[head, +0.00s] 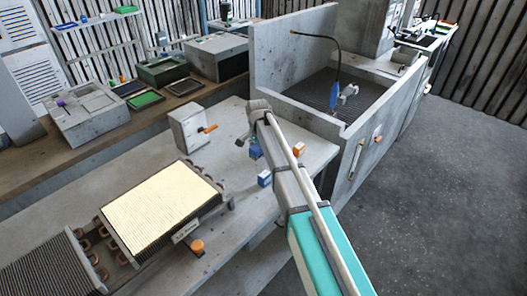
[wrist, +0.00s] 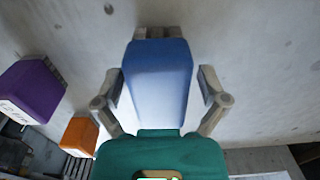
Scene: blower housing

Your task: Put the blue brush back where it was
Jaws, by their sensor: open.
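A blue block-like piece, which I take to be the blue brush (wrist: 157,80), stands between my gripper's fingers in the wrist view.
A purple-blue box (wrist: 32,88) and an orange box (wrist: 79,136) stand nearby at the left in the wrist view. A finned coil unit (head: 160,205) and a white box with an orange handle (head: 188,128) stand on the bench. The grey housing (head: 285,50) rises behind.

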